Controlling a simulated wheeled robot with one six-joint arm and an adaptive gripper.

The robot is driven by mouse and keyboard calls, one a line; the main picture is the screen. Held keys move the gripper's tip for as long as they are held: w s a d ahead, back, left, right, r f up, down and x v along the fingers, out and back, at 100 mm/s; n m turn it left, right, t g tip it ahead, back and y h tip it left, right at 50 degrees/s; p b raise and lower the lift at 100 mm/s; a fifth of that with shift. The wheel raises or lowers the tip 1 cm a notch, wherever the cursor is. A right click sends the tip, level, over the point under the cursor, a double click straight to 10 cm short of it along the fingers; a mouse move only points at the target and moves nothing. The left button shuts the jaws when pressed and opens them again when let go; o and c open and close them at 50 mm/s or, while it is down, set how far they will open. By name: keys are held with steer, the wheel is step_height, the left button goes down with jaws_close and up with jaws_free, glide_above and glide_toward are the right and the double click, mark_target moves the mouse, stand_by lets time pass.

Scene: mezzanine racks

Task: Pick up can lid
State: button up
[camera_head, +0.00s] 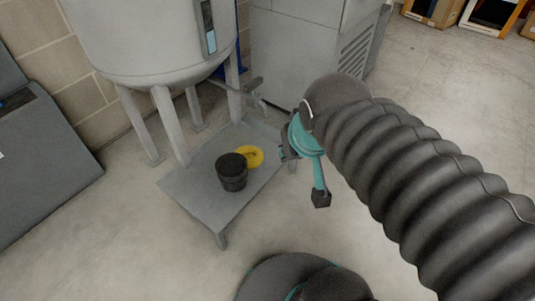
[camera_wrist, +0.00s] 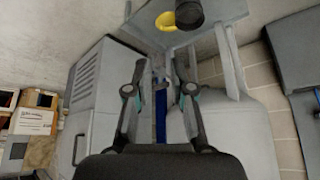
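The can lid looks to be the yellow round piece (camera_head: 250,156) lying on the low grey platform (camera_head: 199,194), behind and to the right of a dark can (camera_head: 232,174). The can partly overlaps it in the head view. In the wrist view the yellow lid (camera_wrist: 165,22) and the dark can (camera_wrist: 189,14) are at the top edge, beyond my fingertips. My gripper (camera_wrist: 159,69) is open, with a gap between its two fingers and nothing held. In the head view my wrist is right of the lid, apart from it, and the fingers are mostly hidden.
A large grey tank (camera_head: 150,35) on legs stands over the back of the platform, with a tap (camera_head: 252,86) sticking out above it. A grey cabinet (camera_head: 305,50) stands behind. A dark grey box (camera_head: 45,165) is at left.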

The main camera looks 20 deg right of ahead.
steer(key=w+d+f+m+t+b, duration=0.1)
steer(key=w+d+f+m, duration=0.2)
steer(key=w, duration=0.5)
steer(key=w+d+f+m+t, duration=0.1)
steer(key=w+d+f+m, duration=0.15)
steer(key=w+f, duration=0.45)
steer(key=w+d+f+m+t+b, duration=0.1)
steer(key=w+d+f+m, duration=0.2)
steer(key=w, duration=0.6)
steer(key=m+t+y+b, duration=0.1)
steer(key=m+y+b, duration=0.1)
steer(key=m+y, duration=0.4)
glide_toward(249, 152)
steer(key=shift+n, duration=0.25)
steer(key=b+x, duration=0.1)
steer(key=x, duration=0.8)
steer(key=shift+w+a+f+b, duration=0.1)
steer(key=shift+w+f+b, duration=0.1)
steer(key=shift+b, duration=0.2)
jaws_close()
